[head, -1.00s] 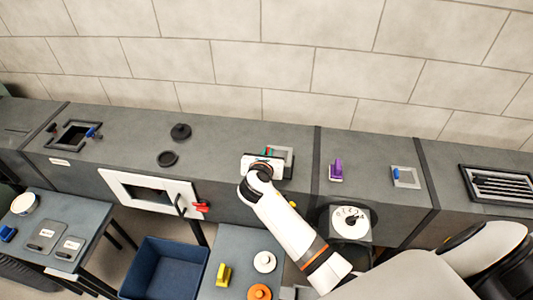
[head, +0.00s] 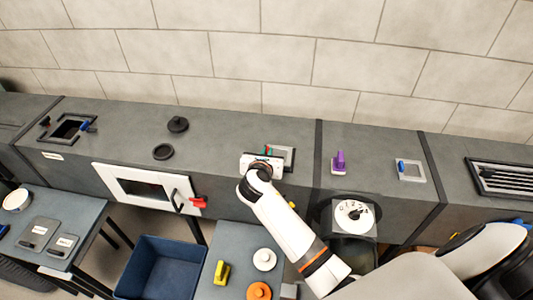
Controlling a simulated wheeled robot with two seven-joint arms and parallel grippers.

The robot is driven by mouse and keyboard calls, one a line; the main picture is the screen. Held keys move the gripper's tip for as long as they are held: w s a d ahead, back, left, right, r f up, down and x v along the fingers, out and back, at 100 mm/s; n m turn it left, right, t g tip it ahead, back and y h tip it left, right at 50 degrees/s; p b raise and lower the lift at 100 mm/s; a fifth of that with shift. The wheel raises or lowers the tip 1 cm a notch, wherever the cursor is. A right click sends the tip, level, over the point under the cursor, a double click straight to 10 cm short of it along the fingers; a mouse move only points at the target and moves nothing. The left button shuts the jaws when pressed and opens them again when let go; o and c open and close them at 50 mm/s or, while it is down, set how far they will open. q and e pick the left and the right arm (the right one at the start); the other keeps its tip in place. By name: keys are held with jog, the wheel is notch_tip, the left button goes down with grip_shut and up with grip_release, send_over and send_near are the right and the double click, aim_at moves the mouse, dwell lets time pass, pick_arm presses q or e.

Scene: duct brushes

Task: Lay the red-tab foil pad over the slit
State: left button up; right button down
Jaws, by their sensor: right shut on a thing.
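My right gripper (head: 263,161) reaches over the top of the grey duct and is shut at a small red tab (head: 268,148). The pale grey square foil pad (head: 288,158) shows just right of the gripper, flat on or very close to the duct top. The gripper hides the pad's left part, and a bit of green shows beside the red tab. I cannot see the slit; the pad or gripper may cover it. My left gripper is not in view.
On the duct stand a purple-handled block (head: 338,160), a blue-tab square pad (head: 411,172), a black knob (head: 177,124) and a framed opening (head: 70,128). A white hatch (head: 148,189) is on the front. A blue bin (head: 160,266) stands below, beside a small table (head: 236,243).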

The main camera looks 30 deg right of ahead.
jog(key=c, duration=1.4)
grip_release()
jog(key=shift+c, duration=0.2)
jog(key=shift+s+a+r+p, duration=0.25)
jog(key=shift+s+r+p, duration=0.05)
jog(key=shift+p, duration=0.3)
jog(key=p+v, duration=0.6)
jog(key=v, duration=0.5)
jog(key=shift+p, duration=0.35)
jog(key=shift+a+f, duration=0.1)
jog(key=shift+f, duration=0.05)
